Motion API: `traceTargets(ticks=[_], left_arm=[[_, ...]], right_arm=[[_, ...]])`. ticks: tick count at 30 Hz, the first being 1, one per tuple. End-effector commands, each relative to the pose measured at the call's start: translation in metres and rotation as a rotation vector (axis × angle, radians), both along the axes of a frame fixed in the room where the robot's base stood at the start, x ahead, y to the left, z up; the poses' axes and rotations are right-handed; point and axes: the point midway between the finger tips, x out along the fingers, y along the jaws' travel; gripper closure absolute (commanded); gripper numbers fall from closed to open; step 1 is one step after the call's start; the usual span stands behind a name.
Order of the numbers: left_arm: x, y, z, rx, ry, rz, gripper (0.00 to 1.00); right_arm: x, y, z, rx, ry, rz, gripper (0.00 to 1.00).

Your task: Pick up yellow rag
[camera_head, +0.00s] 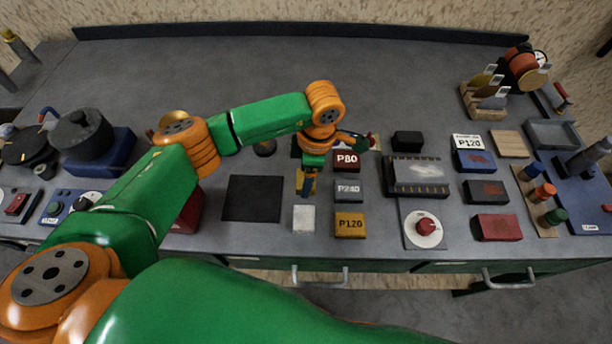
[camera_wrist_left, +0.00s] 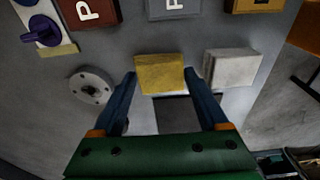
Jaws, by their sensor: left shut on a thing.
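The yellow rag (camera_wrist_left: 160,73) is a small folded yellow block between my left gripper's blue fingertips in the left wrist view. My left gripper (camera_head: 306,188) is shut on it, one finger on each side. In the head view the arm and fingers hide most of the rag, and only a bit of yellow shows. I cannot tell whether the rag still touches the bench. My right gripper is not in view.
A white block (camera_head: 304,219) lies just in front of my left gripper. A dark square pad (camera_head: 252,198) is to its left. Labelled P80 (camera_head: 346,160), P240 (camera_head: 349,190) and P120 (camera_head: 350,225) blocks stand to its right. The bench's back middle is clear.

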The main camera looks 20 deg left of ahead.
Motion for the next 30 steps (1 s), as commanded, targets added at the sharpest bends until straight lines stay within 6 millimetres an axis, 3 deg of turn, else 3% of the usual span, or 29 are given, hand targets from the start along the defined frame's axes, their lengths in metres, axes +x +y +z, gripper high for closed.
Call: traceTargets(ticks=[4, 7, 12, 14, 21, 25, 30], left_arm=[[0.001, 0.0, 0.011, -0.002, -0.004, 0.001, 0.79], [0.001, 0.0, 0.03, -0.001, -0.006, -0.003, 0.79], [-0.036, -0.006, 0.073, 0.0, -0.011, -0.008, 0.79], [-0.05, -0.008, 0.094, 0.003, -0.012, -0.008, 0.79], [-0.116, -0.02, 0.118, 0.002, -0.007, -0.008, 0.79], [-0.133, -0.024, 0.126, 0.0, -0.003, -0.004, 0.79], [-0.138, -0.024, 0.13, 0.0, -0.001, 0.0, 0.79]], right_arm=[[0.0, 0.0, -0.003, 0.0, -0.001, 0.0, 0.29], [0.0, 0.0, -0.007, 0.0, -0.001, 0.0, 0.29], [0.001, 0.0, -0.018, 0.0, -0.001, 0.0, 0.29], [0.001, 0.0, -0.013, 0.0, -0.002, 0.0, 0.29], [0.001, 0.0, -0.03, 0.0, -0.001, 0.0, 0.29], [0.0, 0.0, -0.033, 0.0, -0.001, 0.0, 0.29], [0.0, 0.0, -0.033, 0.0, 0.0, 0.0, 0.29]])
